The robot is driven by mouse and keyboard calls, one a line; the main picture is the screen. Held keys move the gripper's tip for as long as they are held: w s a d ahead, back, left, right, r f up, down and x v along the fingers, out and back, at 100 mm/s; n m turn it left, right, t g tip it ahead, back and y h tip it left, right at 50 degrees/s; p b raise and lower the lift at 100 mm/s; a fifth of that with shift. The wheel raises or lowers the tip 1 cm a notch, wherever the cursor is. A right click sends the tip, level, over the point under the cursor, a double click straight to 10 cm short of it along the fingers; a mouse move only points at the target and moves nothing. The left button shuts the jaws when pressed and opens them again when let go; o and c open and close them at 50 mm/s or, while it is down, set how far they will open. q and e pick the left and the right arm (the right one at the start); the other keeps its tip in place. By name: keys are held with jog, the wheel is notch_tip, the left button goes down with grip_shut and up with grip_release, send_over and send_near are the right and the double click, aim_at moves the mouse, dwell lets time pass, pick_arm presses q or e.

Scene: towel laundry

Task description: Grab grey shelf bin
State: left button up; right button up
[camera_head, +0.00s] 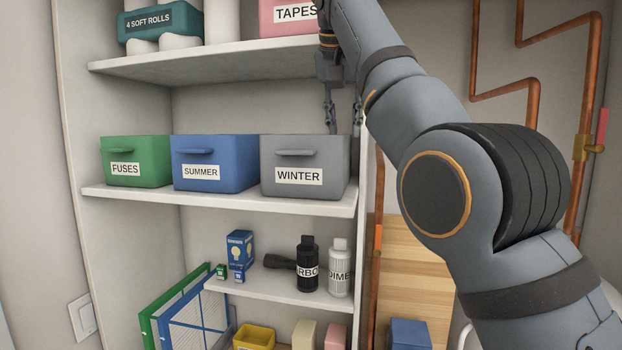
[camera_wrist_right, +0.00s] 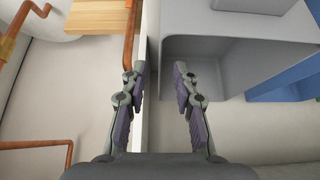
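The grey shelf bin (camera_head: 305,155), labelled WINTER, stands upright at the right end of the middle shelf, with a small handle on its front. My right gripper (camera_head: 342,128) points down at the bin's right end, its fingers apart and empty. In the right wrist view the open fingers (camera_wrist_right: 159,70) lie either side of the bin's near side wall, with one finger over the bin's open inside. The grey bin (camera_wrist_right: 235,60) looks empty there. I cannot tell whether the fingers touch the wall. My left gripper is not in view.
The blue SUMMER bin (camera_head: 215,160) and green FUSES bin (camera_head: 135,158) stand to the left on the middle shelf (camera_head: 220,200). The upper shelf (camera_head: 210,62) with a pink TAPES bin (camera_head: 288,18) is above. The side panel (camera_head: 364,200) is close on the right, with copper pipes (camera_head: 533,80) beyond.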

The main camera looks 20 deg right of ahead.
aim_at(346, 149)
jog(key=b+x, duration=0.1)
jog(key=x, duration=0.1)
jog(key=shift+w+d+f, duration=0.25)
jog(key=b+x, duration=0.1)
jog(key=x, duration=0.2)
jog(key=shift+w+f+b, duration=0.15)
jog(key=shift+f+b, duration=0.15)
jog(key=shift+f, duration=0.05)
jog(key=shift+w+d+f, duration=0.1)
jog(key=shift+w+d, duration=0.1)
jog(key=shift+w, duration=0.15)
jog(key=shift+s+a, duration=0.15)
jog(key=shift+s, duration=0.2)
grip_shut()
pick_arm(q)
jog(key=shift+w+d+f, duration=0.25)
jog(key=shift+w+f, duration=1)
pick_arm(e)
jog(key=shift+w, duration=0.1)
